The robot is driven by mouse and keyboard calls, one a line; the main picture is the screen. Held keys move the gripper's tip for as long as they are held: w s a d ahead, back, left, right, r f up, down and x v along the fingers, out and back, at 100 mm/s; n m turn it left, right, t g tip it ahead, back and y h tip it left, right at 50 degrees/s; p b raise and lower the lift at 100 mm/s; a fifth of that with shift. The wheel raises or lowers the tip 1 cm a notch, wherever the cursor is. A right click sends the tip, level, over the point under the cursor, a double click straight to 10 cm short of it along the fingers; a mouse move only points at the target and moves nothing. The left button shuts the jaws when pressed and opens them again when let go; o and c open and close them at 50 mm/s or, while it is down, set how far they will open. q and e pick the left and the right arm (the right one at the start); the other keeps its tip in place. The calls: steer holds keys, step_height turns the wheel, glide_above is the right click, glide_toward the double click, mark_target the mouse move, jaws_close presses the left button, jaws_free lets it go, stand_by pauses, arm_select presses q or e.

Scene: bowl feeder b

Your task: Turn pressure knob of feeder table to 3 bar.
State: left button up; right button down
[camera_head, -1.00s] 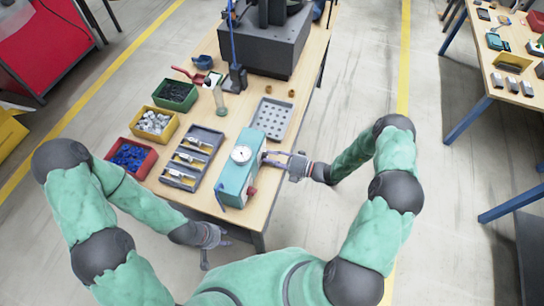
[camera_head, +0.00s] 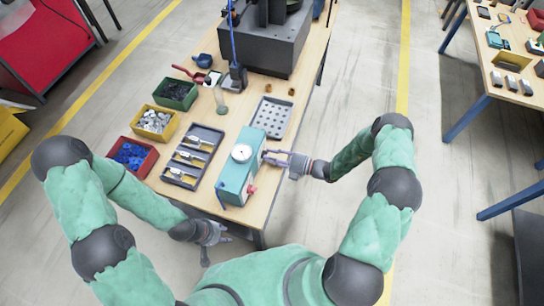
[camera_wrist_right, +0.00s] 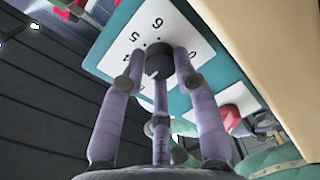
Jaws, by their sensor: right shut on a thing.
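The teal feeder control box (camera_head: 238,172) stands on the wooden table with a round white gauge (camera_head: 241,153) on top. In the right wrist view, a dark pressure knob (camera_wrist_right: 160,62) sits on a white dial plate (camera_wrist_right: 137,38) with printed numbers, a 6 among them. My right gripper (camera_head: 268,156) is at the box's right side; in the right wrist view its fingers (camera_wrist_right: 160,75) are shut around the knob, covering part of it and some numbers. The gauge reading is too small to tell. My left gripper (camera_head: 209,243) hangs off the table's near edge; its jaw state is unclear.
A red button (camera_wrist_right: 229,117) is on the box near the knob. Left of the box is a grey compartment tray (camera_head: 193,155); behind it lies a perforated plate (camera_head: 272,117). Red (camera_head: 134,157), yellow (camera_head: 154,123) and green (camera_head: 175,95) bins line the table's left side.

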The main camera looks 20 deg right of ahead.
steer(key=shift+d, duration=0.1)
steer(key=c, duration=0.9)
jaws_free()
steer(key=v, duration=1.2)
